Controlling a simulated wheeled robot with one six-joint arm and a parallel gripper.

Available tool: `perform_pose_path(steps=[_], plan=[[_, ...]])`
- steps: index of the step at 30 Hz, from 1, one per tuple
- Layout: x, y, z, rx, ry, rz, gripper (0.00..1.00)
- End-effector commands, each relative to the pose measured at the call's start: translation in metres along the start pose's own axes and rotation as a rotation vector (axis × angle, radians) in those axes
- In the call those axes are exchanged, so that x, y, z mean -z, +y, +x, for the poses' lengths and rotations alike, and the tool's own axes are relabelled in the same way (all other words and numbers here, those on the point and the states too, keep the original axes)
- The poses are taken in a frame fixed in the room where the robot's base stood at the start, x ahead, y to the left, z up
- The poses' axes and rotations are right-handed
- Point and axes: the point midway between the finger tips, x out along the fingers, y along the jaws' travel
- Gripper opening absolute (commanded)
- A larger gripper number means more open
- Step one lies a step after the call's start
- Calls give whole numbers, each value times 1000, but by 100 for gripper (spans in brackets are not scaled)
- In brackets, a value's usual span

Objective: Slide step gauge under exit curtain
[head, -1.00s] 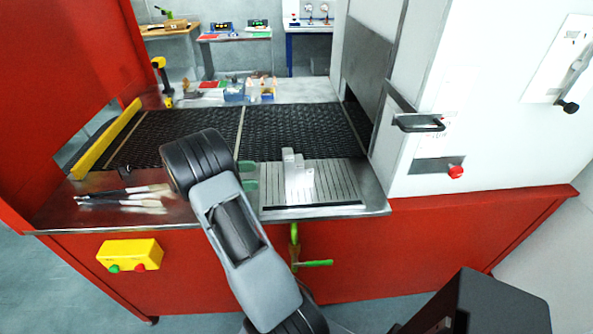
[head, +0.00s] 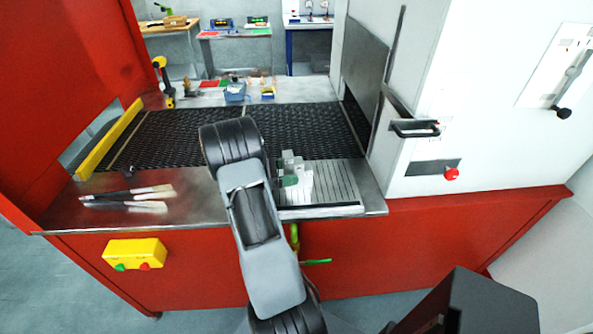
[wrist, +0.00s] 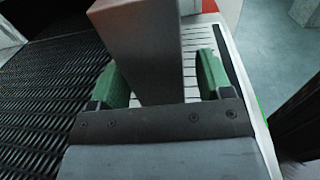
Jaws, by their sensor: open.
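The step gauge (head: 291,160) is a grey metal block with steps, standing on a slotted plate (head: 338,185) at the front edge of the machine. My gripper (head: 288,181) is open at the gauge, and its arm hides part of it. In the wrist view, the green fingers of my gripper (wrist: 160,80) stand on either side of the grey gauge (wrist: 145,45), with a gap visible on the right side. The exit curtain (head: 365,58) seems to be the dark grey panel over the tunnel opening at the right end of the black mesh belt (head: 305,130).
Brushes (head: 130,196) lie on the metal ledge at left. A yellow bar (head: 108,138) edges the belt's left end. A white housing with a black handle (head: 415,128) and red knob stands at right.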

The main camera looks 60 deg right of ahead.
Motion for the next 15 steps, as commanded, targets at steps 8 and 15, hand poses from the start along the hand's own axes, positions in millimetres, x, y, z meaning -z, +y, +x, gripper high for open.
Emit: perform_pose_path(steps=[8,15], plan=[[0,0,21,-1,0,-1,72],[0,0,21,-1,0,0,69]])
